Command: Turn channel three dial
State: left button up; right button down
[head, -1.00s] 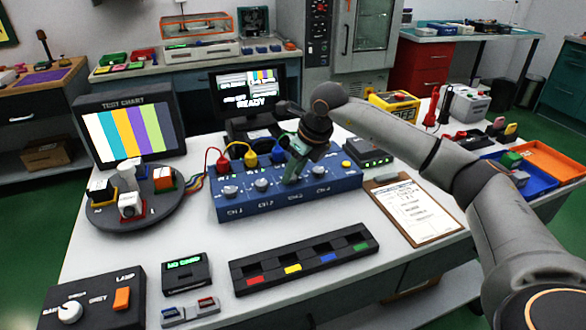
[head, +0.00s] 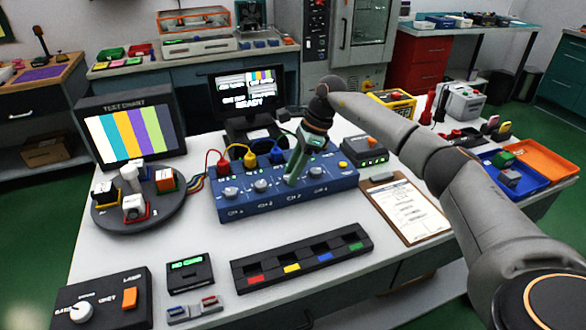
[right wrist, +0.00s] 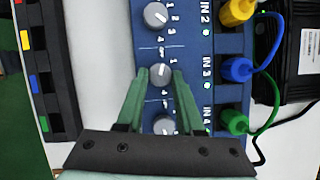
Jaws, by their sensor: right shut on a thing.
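The blue channel box (head: 335,188) stands on the white table with a row of grey dials along its top. The channel one dial (head: 230,191), channel two dial (head: 261,185) and channel four dial (head: 316,172) show in the head view. My right gripper (head: 290,180) reaches down onto the box and hides the channel three dial there. In the right wrist view, the channel three dial (right wrist: 158,75) sits between the green fingertips of my right gripper (right wrist: 159,72), which is shut on it. My left gripper is not in view.
Red, yellow and blue plugs (head: 249,158) with cables line the box's back edge. A monitor (head: 243,98) stands behind. A clipboard (head: 405,208) lies right of the box. A black slotted strip (head: 302,262) lies in front, with bare table between.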

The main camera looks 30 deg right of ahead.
jog(key=shift+w+n+g, duration=0.1)
jog(key=shift+n+g, duration=0.3)
jog(key=shift+n, duration=0.5)
jog(key=c, duration=0.5)
grip_release()
jog(key=shift+c, duration=0.2)
jog(key=v, duration=1.2)
jog(key=shift+d+r+p, duration=0.2)
jog(key=shift+p, duration=0.2)
